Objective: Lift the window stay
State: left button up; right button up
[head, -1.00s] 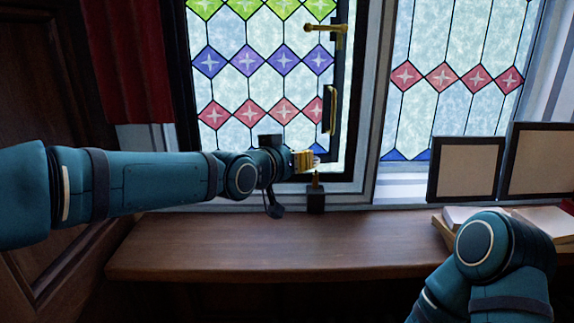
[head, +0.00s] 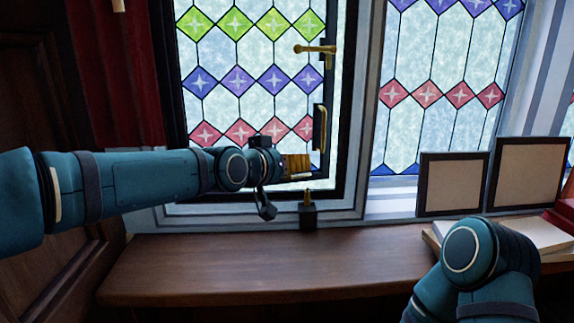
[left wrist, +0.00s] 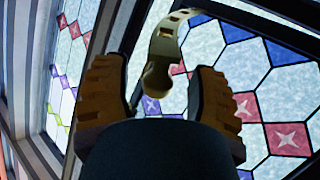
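The window stay (left wrist: 166,45), a curved brass bar with holes and a rounded knob end, shows in the left wrist view. Its knob end lies in the gap between the two yellow-brown fingers of my left gripper (left wrist: 157,72), with space on both sides. The left gripper is open. In the head view the left gripper (head: 298,166) is in front of the lower right corner of the leaded window (head: 240,100). It hides most of the stay there. My right arm shows at the lower right, but its gripper is out of view.
A brass peg on a black block (head: 308,213) stands on the sill below the left gripper. Brass handles (head: 318,48) are on the window frame. Two framed panels (head: 452,184) and books (head: 530,232) stand at the right. The wooden desk (head: 230,270) is clear in its middle.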

pick_arm(q)
jog(key=shift+s, duration=0.1)
jog(key=v, duration=0.7)
dwell(0.4)
jog(key=shift+s+a+r, duration=0.1)
jog(key=shift+s, duration=0.05)
